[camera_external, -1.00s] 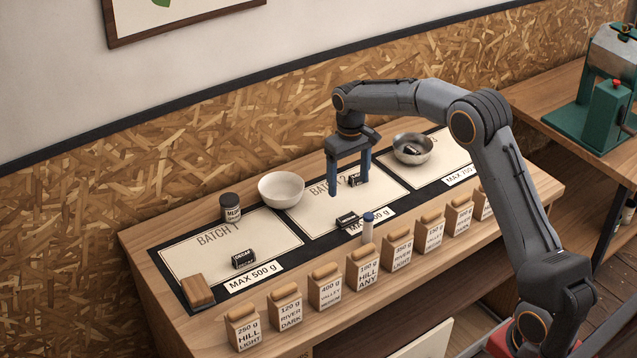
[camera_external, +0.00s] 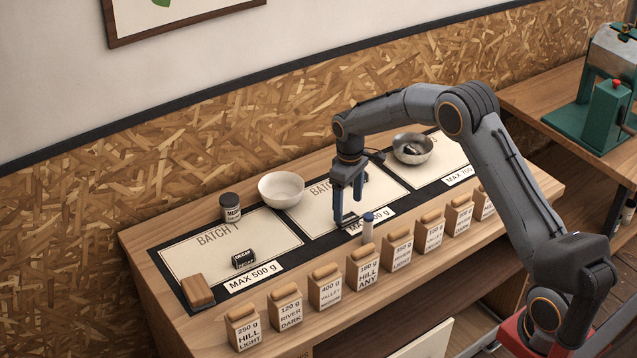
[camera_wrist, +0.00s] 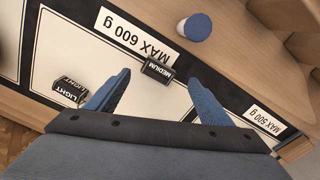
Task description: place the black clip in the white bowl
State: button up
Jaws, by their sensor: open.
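A black clip labelled MEDIUM (camera_wrist: 158,69) lies at the front edge of the middle batch mat, by the MAX 600 g label. In the wrist view it sits between my fingertips, with gaps at both sides. My gripper (camera_external: 347,213) is open, pointing down, and partly hides this clip in the external view. A second black clip, labelled LIGHT (camera_wrist: 68,91), lies further back on the same mat. A third, labelled DECAF (camera_external: 244,258), lies on the BATCH 1 mat. The white bowl (camera_external: 281,189) stands empty at the back, between the left and middle mats.
A blue-topped white cylinder (camera_external: 368,226) stands close to my gripper; its top also shows in the wrist view (camera_wrist: 197,27). A metal bowl (camera_external: 412,149) holds a dark item. A dark jar (camera_external: 231,207) stands left of the white bowl. Several labelled bean boxes (camera_external: 362,268) line the front.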

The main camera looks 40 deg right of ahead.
aim_at(347, 218)
jog(key=shift+w+d+f+p, duration=0.1)
jog(key=shift+f+p, duration=0.5)
jog(key=shift+f, duration=0.65)
jog(key=shift+w+f+p, duration=0.1)
jog(key=shift+f+p, duration=0.45)
jog(key=shift+f, duration=0.65)
jog(key=c, duration=1.2)
jog(key=shift+o, duration=0.2)
notch_tip(347, 218, up, 9)
jog(key=b, duration=0.3)
jog(key=shift+f, duration=0.2)
jog(key=s+r+p, duration=0.3)
jog(key=s+p, duration=0.1)
jog(key=s, duration=0.8)
jog(key=shift+m, duration=0.7)
jog(key=f+b, duration=0.1)
jog(key=s+f+b, duration=0.1)
jog(key=d+f+b, duration=0.1)
jog(key=f+b, duration=0.1)
jog(key=shift+s+f, duration=0.1)
jog(key=shift+s, duration=0.25)
